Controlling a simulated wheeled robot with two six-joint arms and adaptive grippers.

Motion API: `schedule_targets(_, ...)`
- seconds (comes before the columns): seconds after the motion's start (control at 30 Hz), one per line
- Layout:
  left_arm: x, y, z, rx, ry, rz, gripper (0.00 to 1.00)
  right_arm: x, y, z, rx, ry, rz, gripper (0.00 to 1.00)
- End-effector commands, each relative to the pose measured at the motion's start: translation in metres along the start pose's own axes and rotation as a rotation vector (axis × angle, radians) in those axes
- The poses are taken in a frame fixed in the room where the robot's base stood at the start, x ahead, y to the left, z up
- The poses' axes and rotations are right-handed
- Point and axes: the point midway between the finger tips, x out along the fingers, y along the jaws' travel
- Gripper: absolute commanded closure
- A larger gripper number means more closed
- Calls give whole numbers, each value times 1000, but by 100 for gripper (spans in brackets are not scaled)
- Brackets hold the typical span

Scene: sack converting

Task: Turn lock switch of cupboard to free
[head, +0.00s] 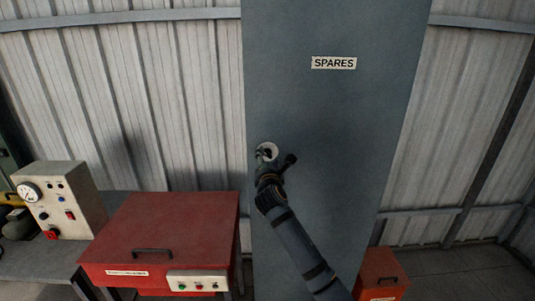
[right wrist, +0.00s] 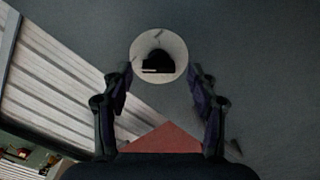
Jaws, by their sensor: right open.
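The cupboard (head: 330,115) is a tall blue-grey door with a "SPARES" label (head: 334,63). Its lock switch (head: 267,150) is a round pale plate with a dark knob, at the left side of the door. In the right wrist view the lock switch (right wrist: 160,55) shows as a white disc with a dark knob, just ahead of the fingertips. My right gripper (right wrist: 160,80) is open, with its fingers apart on either side below the disc. In the head view my right gripper (head: 268,165) covers the lower part of the switch. My left gripper is not in view.
A red chest (head: 170,235) with a handle and a small button panel stands left of the cupboard. A grey control box (head: 60,200) with a gauge sits on a bench further left. A red box (head: 380,272) is low on the right. Corrugated wall stands behind.

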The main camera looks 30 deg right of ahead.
Motion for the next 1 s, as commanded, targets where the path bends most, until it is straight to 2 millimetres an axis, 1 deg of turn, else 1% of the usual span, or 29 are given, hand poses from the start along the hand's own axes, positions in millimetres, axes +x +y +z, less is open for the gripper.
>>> schedule_targets(0.03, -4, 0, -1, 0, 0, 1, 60, 7, 2, 2, 0, 0, 0, 41)
schedule_targets(0.1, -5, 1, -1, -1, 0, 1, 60, 14, 1, 1, 0, -1, 0, 41)
schedule_targets(0.2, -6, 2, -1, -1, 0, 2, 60, 19, 0, 0, 0, 0, 1, 41)
schedule_targets(0.43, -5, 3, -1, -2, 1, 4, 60, 20, 0, -1, 0, 0, 1, 41)
schedule_targets(0.47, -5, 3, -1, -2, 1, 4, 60, 20, 0, -1, 0, 0, 1, 42)
schedule_targets(0.83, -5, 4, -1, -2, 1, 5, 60, 20, 0, -1, 1, 1, 1, 92)
schedule_targets(0.87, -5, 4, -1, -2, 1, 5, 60, 20, 0, -1, 1, 1, 1, 95)
schedule_targets(1.0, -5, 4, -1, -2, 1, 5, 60, 20, 0, -1, 6, 1, 0, 95)
